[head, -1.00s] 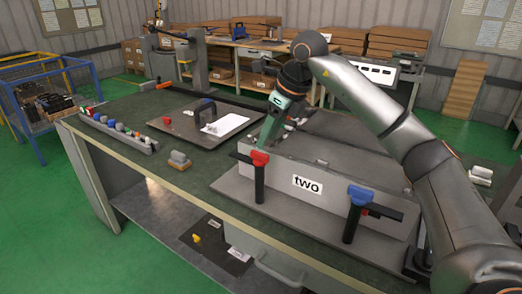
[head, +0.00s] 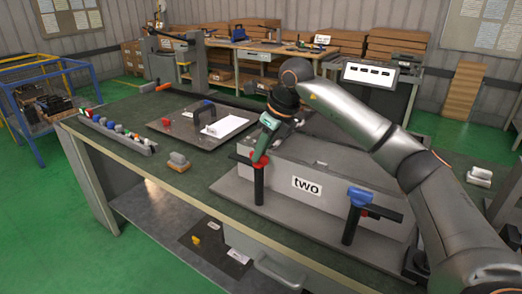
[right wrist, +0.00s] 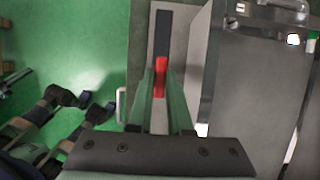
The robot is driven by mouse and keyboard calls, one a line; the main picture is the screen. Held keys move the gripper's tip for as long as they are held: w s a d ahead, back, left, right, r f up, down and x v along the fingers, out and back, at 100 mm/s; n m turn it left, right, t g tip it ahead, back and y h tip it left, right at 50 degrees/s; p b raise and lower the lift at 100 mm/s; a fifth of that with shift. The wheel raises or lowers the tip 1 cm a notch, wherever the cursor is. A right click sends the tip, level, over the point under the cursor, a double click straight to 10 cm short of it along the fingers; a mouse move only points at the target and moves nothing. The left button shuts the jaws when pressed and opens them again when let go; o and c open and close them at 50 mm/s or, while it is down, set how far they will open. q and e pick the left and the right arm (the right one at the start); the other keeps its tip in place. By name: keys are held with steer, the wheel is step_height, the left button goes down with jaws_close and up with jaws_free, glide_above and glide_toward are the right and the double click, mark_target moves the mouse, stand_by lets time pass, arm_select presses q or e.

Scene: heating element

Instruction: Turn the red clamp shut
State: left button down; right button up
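The red clamp (head: 259,162) stands upright at the left front corner of a grey metal box marked "two" (head: 306,187). Its black bar points left in the head view, away from the box. My right gripper (head: 261,153), with green fingers, points down at the clamp's red top and partly hides it. In the right wrist view, the red top (right wrist: 160,78) lies between the two fingertips (right wrist: 160,88), with little gap at its sides. Whether the fingers press on it, I cannot tell.
A blue clamp (head: 360,197) stands at the box's right front, its black bar reaching right. A dark plate with a black handle (head: 203,111) and white paper (head: 225,126) lies behind left. A small grey block (head: 178,161) sits near the table's front edge.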

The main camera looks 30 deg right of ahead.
jaws_close()
stand_by(0.6)
stand_by(0.5)
